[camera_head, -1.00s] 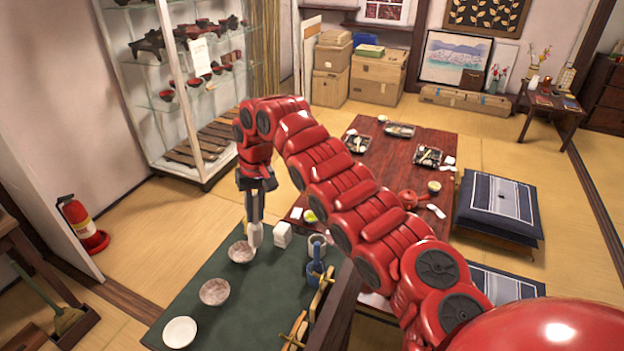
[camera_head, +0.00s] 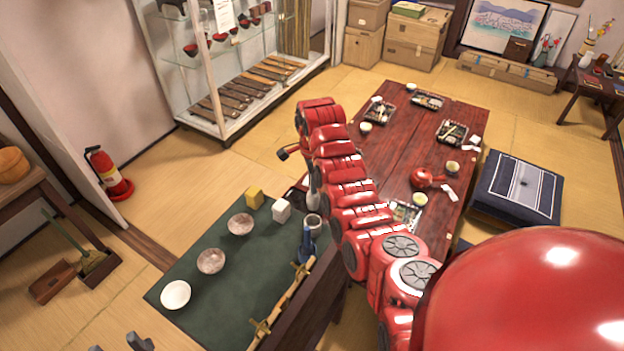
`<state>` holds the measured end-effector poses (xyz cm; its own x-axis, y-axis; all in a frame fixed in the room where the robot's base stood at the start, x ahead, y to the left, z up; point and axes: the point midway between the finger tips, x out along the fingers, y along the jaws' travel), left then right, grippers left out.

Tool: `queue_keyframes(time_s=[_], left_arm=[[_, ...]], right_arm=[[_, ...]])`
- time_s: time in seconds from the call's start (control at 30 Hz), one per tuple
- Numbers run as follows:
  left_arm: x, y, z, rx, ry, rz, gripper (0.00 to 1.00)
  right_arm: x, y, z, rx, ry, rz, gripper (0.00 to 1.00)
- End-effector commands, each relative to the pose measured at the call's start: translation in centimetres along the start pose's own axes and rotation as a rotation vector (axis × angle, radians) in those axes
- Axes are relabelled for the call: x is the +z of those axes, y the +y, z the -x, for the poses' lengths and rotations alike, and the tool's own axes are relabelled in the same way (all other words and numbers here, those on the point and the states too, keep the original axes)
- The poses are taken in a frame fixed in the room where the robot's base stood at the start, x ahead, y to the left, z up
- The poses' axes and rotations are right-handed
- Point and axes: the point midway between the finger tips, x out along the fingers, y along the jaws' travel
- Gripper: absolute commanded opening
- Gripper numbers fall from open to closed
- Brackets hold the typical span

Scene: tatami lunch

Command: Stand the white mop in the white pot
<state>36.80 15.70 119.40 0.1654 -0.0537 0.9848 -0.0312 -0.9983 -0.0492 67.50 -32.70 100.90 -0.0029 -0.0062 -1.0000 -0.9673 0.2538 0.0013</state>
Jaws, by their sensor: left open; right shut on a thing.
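The white mop (camera_head: 314,203) hangs just over the white pot (camera_head: 314,223), at the far right part of the green table top. Whether its lower end is above the rim or inside it, I cannot tell. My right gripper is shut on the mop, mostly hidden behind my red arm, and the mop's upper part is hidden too. My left gripper (camera_head: 122,345) shows only its grey fingertips at the bottom left edge, open and empty, far from the mop and pot.
A blue pot (camera_head: 305,250) with a blue handle stands just in front of the white pot. A white block (camera_head: 281,211), a yellow block (camera_head: 254,197) and several bowls (camera_head: 211,261) stand on the green table top (camera_head: 235,300). The red-brown low table (camera_head: 400,150) lies behind my arm.

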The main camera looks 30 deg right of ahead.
Motion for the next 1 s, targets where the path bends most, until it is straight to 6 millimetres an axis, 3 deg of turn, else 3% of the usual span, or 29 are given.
queue_keyframes(time_s=[0.6, 1.0], left_arm=[[0.2, 0.1, 0.9, 0.0, 0.0, 0.0, 0.5], [0.6, 0.2, 3.6, 0.0, 0.0, 0.0, 0.5]], right_arm=[[0.0, 0.1, -5.3, 0.001, 0.0, 0.001, 0.0], [0.1, 0.0, -9.0, -0.002, -0.001, 0.004, 0.0]])
